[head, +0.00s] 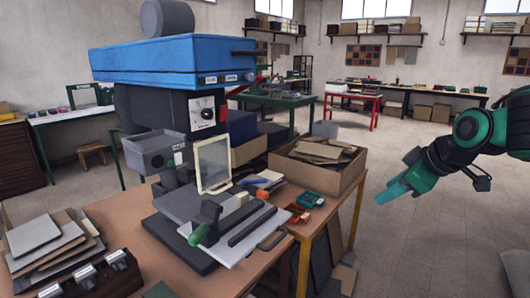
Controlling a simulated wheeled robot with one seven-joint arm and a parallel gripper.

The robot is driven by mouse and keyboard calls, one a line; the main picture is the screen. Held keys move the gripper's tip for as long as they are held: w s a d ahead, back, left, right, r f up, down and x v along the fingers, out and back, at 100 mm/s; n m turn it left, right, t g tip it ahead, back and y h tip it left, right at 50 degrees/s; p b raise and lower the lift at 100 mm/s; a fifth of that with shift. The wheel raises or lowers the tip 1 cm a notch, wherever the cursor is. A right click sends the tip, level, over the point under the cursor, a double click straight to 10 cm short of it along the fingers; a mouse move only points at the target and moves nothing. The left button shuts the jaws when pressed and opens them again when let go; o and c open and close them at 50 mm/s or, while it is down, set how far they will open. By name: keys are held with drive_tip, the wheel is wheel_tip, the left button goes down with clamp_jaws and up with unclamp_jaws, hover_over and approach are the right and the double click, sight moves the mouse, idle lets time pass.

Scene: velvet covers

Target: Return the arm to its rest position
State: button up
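My arm (475,138) reaches in from the right edge of the head view, dark with green joints. My gripper (388,193) is at its end, with teal fingers pointing left and slightly down. It hangs over the floor, right of the workbench and apart from it. I see nothing held in it. The fingers overlap at this angle, so I cannot tell whether they are open or shut.
A workbench (130,212) carries a blue-topped press (180,62), a handled plate (243,240), and a cardboard box (318,178) at its right end. Stacked boards (45,245) lie at front left. Open tiled floor (430,235) lies below and around my gripper. A red-legged table (352,98) stands far back.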

drive_tip(key=s+d+f+m+g, duration=0.2)
drive_tip(key=s+d+f+m, duration=0.1)
drive_tip(key=s, duration=0.6)
drive_tip(key=s+d+f+m+g+h, duration=0.1)
drive_tip(key=s+d+f+m+g, duration=0.2)
drive_tip(key=s, duration=0.7)
drive_tip(key=s+d+f+m+g+h, duration=0.1)
drive_tip(key=s+d+f+m, duration=0.3)
drive_tip(key=s+m, duration=0.5)
wheel_tip(320, 180, down, 2)
drive_tip(key=shift+s+f+g, duration=0.1)
drive_tip(key=shift+s+g, duration=0.3)
drive_tip(key=shift+g, duration=0.5)
drive_tip(key=shift+w+f, duration=0.25)
drive_tip(key=shift+w, duration=0.4)
